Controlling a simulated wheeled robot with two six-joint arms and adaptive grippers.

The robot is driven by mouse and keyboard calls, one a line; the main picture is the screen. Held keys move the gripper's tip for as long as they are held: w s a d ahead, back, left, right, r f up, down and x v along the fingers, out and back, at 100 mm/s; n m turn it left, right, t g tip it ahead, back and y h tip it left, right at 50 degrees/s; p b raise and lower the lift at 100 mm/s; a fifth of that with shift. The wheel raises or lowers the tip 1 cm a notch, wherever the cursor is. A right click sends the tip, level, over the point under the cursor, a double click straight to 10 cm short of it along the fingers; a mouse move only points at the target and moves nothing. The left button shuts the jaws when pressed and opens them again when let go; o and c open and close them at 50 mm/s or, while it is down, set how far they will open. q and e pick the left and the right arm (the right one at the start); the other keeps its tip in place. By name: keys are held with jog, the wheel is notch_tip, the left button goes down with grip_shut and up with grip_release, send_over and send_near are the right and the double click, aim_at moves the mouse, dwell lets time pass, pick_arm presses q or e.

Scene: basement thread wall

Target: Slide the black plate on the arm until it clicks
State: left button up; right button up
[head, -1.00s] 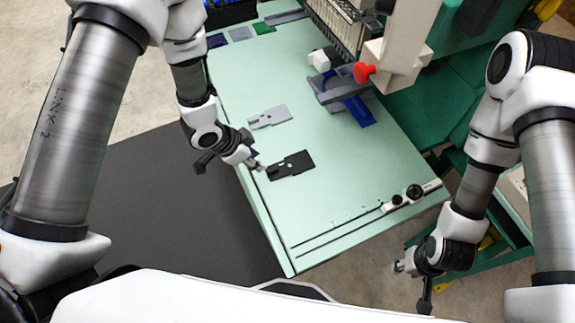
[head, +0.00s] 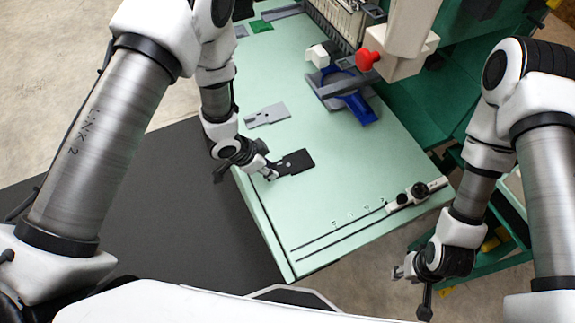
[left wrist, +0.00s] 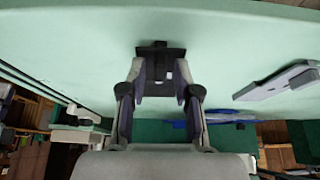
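The black plate (head: 294,161) lies on the pale green table in the head view, with small slots toward its left end. My left gripper (head: 270,173) is at that left end, its fingers overlapping the plate's edge. In the left wrist view, the fingers of my left gripper (left wrist: 161,82) are spread, with the black plate (left wrist: 172,53) beyond and between the tips; contact is unclear. A grey arm-like bar (head: 345,86) sits over a blue piece below the machine head. My right gripper (head: 402,268) is beside the table's front right, away from the plate; its opening is too small to judge.
A grey plate (head: 267,114) lies behind the black one. The machine head with a red knob (head: 367,59) overhangs the back right. A black-and-white fixture (head: 417,193) lies at the table's right edge. The table between is clear.

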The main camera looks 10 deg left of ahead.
pick_arm(q)
grip_shut()
notch_tip(320, 180, up, 5)
jog(key=p, duration=0.5)
jog(key=shift+r, duration=0.1)
